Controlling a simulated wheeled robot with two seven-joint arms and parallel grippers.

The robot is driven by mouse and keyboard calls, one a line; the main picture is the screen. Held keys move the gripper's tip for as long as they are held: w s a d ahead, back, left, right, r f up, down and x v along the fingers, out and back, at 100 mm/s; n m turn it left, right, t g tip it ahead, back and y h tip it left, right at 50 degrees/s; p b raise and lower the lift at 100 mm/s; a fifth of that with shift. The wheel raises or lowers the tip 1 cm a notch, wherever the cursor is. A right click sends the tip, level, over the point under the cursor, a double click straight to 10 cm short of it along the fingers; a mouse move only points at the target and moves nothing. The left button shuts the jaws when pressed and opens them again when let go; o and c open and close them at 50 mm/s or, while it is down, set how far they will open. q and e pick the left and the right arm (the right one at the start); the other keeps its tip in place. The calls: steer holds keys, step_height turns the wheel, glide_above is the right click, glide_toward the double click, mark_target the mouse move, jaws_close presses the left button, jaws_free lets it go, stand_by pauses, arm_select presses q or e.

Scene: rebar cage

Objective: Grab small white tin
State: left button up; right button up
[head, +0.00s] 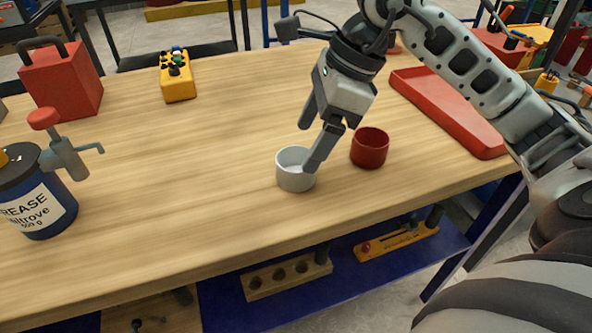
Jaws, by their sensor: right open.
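The small white tin (293,177) stands upright on the wooden workbench (180,160), near the middle of the head view. My right gripper (308,148) is open, pointing down at the tin. Its nearer finger overlaps the tin's right rim in the picture, and its other finger is higher, above and behind the tin. I cannot tell whether the finger touches the tin or reaches inside it. My left gripper is out of view.
A dark red tin (369,150) stands close to the right. A red tray (450,110) lies at the right edge. A grease can (38,205) with a pump, a red canister (62,82) and a yellow control box (178,84) are on the left. The bench between is clear.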

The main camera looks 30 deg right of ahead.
mark_target(300, 156)
steer(key=x, duration=0.4)
steer(key=shift+a+f, duration=0.1)
steer(key=shift+f, duration=0.2)
steer(key=shift+c, duration=0.3)
steer(key=c, duration=1)
steer(key=shift+r, duration=0.1)
